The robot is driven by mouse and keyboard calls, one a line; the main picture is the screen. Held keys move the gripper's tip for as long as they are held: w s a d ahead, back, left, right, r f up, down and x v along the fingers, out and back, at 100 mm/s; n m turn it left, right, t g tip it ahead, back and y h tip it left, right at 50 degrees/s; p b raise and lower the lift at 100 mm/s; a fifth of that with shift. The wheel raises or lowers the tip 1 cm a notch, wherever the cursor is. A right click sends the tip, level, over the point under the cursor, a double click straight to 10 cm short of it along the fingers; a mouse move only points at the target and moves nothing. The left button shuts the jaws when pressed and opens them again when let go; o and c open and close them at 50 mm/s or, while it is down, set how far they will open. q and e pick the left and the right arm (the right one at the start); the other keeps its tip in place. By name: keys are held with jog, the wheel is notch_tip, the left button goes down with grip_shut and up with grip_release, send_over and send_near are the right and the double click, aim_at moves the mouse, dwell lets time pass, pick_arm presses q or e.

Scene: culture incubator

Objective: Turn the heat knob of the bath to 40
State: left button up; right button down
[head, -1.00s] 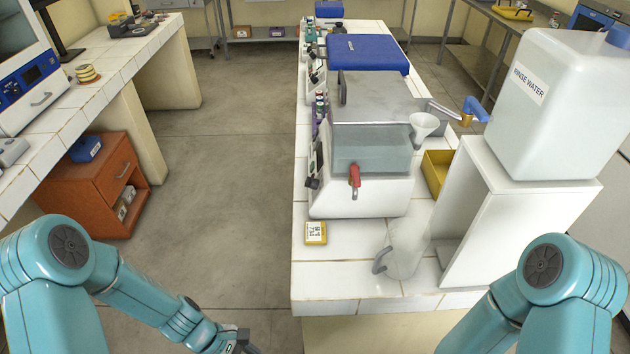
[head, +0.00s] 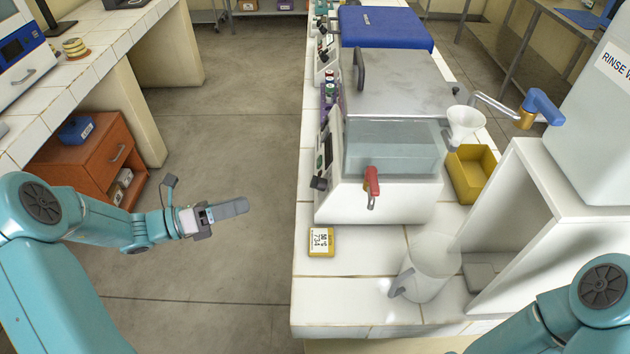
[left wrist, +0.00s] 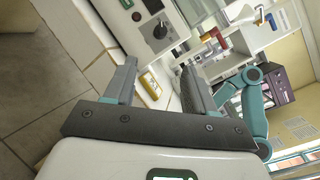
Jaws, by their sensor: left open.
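The water bath (head: 390,200) is a white box with a clear water tank and a grey lid, on the tiled bench. Its control panel faces left and is seen edge-on in the head view. A dark knob (head: 319,183) sticks out there. My left gripper (head: 238,208) is over the aisle left of the bench, apart from the bath. In the left wrist view its jaws (left wrist: 160,82) are open and empty. My right gripper is not visible.
A red-handled tap (head: 371,185) is on the bath's front. A yellow block (head: 321,241) and a clear jug (head: 430,268) stand before it. A funnel (head: 465,122), yellow bin (head: 472,172) and white stand (head: 530,220) are right. The aisle left is clear.

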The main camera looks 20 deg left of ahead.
aim_at(318, 184)
pick_arm(q)
jog(key=p+x, duration=0.2)
jog(key=x, duration=1.4)
grip_shut()
